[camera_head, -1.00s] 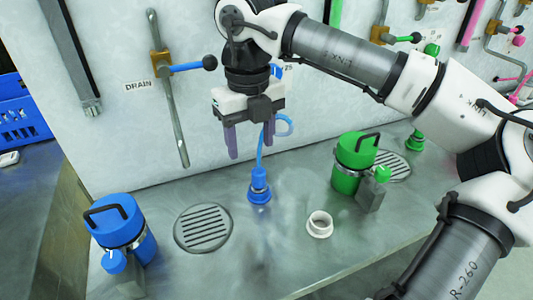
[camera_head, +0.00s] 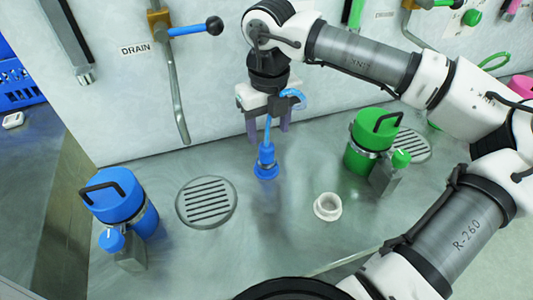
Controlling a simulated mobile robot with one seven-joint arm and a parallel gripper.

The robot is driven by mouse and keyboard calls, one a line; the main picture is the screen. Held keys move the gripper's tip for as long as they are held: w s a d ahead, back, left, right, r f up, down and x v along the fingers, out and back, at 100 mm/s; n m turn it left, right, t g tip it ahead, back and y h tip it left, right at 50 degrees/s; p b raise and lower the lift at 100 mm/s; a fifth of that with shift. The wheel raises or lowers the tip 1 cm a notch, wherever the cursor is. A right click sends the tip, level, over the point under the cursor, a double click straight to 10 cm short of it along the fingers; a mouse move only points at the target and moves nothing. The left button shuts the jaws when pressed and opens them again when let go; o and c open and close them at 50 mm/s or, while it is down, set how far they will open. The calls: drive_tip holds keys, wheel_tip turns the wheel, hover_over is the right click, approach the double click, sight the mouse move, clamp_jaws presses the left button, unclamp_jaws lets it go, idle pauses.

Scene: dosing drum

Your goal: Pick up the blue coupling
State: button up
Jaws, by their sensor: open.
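The blue coupling (camera_head: 266,166) stands upright on the metal bench, with a blue hose rising from its top towards the wall. My gripper (camera_head: 268,132) points down just above and behind the coupling, with its purple fingers apart. The hose passes in front of the gripper and partly hides it. In this view I cannot tell exactly how far the fingertips are from the coupling.
A blue drum (camera_head: 122,205) stands at the left and a green drum (camera_head: 368,145) at the right. A round drain grate (camera_head: 206,202) lies left of the coupling. A white ring (camera_head: 327,206) sits to its right. A blue-handled lever (camera_head: 190,30) is on the wall.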

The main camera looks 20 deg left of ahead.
sight(267, 145)
drive_tip(key=f+p, duration=0.1)
drive_tip(key=f, duration=0.3)
drive_tip(key=shift+s+a+f+p, duration=0.1)
drive_tip(key=shift+s+p, duration=0.25)
drive_tip(key=shift+s, duration=0.05)
drive_tip(key=shift+f, duration=0.5)
drive_tip(key=c, duration=1.1)
drive_tip(key=shift+r, duration=0.1)
